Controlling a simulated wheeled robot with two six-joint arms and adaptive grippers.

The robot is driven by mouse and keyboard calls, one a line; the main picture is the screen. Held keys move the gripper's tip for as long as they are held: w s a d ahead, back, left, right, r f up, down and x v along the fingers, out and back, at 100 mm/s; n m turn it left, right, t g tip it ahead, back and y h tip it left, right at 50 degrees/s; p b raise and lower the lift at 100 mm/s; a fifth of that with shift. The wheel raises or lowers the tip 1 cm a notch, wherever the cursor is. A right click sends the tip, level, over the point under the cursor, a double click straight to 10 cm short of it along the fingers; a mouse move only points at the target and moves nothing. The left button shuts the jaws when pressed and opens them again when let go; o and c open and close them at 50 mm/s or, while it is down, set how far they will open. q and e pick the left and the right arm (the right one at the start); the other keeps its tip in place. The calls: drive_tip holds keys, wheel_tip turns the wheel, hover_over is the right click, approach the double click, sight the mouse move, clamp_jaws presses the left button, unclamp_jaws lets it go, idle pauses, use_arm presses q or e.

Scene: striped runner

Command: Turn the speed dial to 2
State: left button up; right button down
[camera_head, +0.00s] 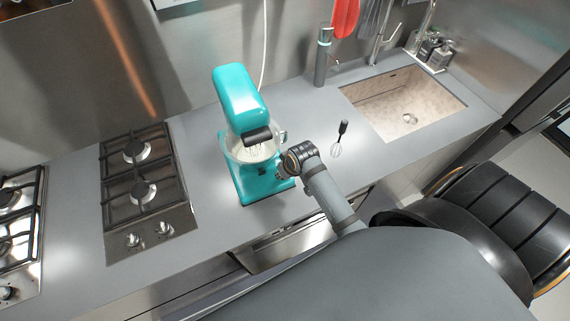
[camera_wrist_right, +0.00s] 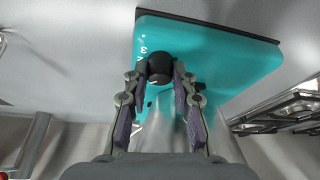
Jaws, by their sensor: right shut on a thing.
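A teal stand mixer (camera_head: 238,95) stands on the grey counter, with a clear bowl (camera_head: 240,153) under its head. My right gripper (camera_head: 284,170) is at the right side of the mixer's base. In the right wrist view the teal base (camera_wrist_right: 215,55) fills the upper middle, and a round black speed dial (camera_wrist_right: 160,66) sits between the fingertips of my right gripper (camera_wrist_right: 160,76). The fingers are shut on the dial. Small white marks, one like a 3, show beside it; its pointer setting cannot be read. My left gripper is not in view.
A gas hob (camera_head: 145,190) lies left of the mixer on the counter (camera_head: 85,215). A small whisk (camera_head: 339,140) lies to the right, before the sink (camera_head: 400,100). A grey bottle-like appliance (camera_head: 323,55) stands at the back.

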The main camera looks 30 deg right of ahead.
drive_tip(key=shift+a+r+m+h, duration=0.1)
drive_tip(key=shift+m+h, duration=0.2)
drive_tip(key=shift+m, duration=0.6)
drive_tip(key=shift+m+h, duration=0.7)
drive_tip(key=shift+m, duration=0.9)
drive_tip(key=c, duration=1.1)
unclamp_jaws()
